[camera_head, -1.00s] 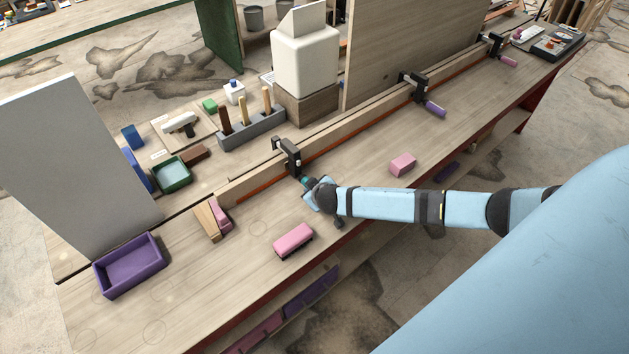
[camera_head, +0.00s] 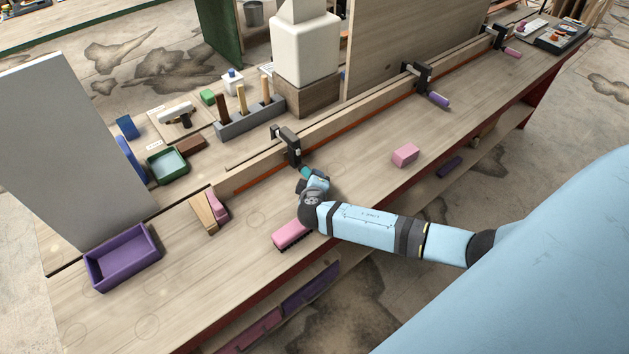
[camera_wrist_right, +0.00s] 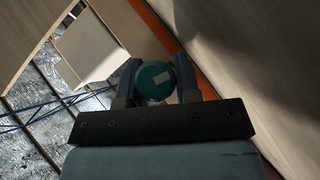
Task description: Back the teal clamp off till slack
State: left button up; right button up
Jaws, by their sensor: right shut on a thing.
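The teal clamp (camera_head: 290,148) has a black body set over the wooden strip along the bench. Its teal handle (camera_head: 305,172) points toward the bench's front edge. My right gripper (camera_head: 310,181) is at the end of the pale blue arm from the right and is shut on this handle. In the right wrist view, the round teal handle end (camera_wrist_right: 153,80), with a pale mark on it, sits between the two fingers. The fingers hide the handle's sides. How tight the clamp is cannot be told. My left gripper is not in view.
A pink block (camera_head: 290,235) lies close to my right wrist, and another pink block (camera_head: 405,155) lies to the right. A purple-handled clamp (camera_head: 420,78) stands farther along the strip. A purple tray (camera_head: 122,258) is at the left end. The bench between is mostly clear.

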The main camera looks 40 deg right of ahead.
dwell(0.5)
jog(key=o, duration=0.9)
jog(key=o, duration=0.5)
jog(key=r, duration=0.4)
jog(key=w+r, duration=0.1)
jog(key=r, duration=0.1)
jog(key=shift+r, duration=0.35)
notch_tip(320, 180, up, 2)
jog(key=shift+s+r+b, duration=0.1)
jog(key=shift+r+b, duration=0.1)
jog(key=shift+b, duration=0.1)
jog(key=c, duration=0.5)
jog(key=r, duration=1.1)
jog(key=shift+s+d+b, duration=0.1)
jog(key=shift+s+b, duration=0.25)
jog(key=shift+b, duration=0.05)
jog(key=shift+w, duration=0.1)
